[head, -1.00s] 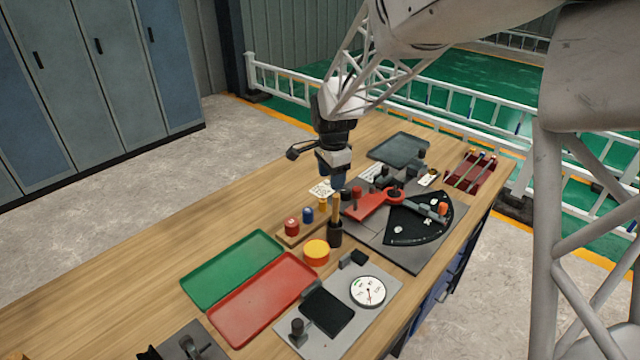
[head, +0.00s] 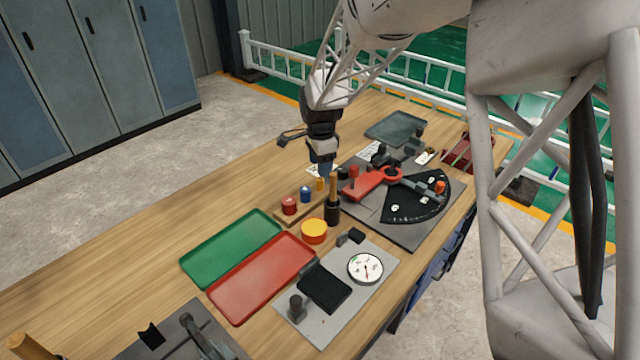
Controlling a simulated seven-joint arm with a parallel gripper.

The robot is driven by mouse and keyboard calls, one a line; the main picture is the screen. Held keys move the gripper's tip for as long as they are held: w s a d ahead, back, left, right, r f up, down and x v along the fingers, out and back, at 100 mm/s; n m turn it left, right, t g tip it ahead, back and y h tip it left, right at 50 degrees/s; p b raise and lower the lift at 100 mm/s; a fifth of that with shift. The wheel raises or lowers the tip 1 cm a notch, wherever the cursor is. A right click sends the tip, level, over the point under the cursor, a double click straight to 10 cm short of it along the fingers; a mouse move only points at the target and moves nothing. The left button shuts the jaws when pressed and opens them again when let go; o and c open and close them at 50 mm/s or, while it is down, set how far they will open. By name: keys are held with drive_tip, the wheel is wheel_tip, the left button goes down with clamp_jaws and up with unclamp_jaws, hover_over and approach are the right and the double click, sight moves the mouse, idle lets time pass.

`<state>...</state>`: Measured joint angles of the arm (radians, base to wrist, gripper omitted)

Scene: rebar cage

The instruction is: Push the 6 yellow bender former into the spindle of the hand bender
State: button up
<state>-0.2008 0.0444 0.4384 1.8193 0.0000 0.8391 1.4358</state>
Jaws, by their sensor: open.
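The yellow bender former (head: 320,184) stands at the far end of a small wooden rack (head: 290,219), beside a blue one (head: 306,194) and a red one (head: 289,205). My gripper (head: 322,170) points down just above and behind the yellow former, its fingertips overlapping it in the picture. It is open, and I cannot tell whether it touches the former. The hand bender (head: 362,187), with a red arm and a black fan-shaped scale, is to the right. Its round red hub (head: 391,174) is visible; the spindle is too small to make out clearly.
A dark holder (head: 332,213) with a wooden-handled tool stands close right of the rack. Green (head: 231,246) and red (head: 262,277) trays and a dial gauge plate (head: 366,268) are nearer. The wooden table's left side is clear.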

drive_tip(key=shift+f, duration=0.35)
drive_tip(key=shift+a+f, duration=0.1)
drive_tip(key=shift+f, duration=2.5)
clamp_jaws()
drive_tip(key=shift+r, duration=0.2)
drive_tip(key=shift+r, duration=4.85)
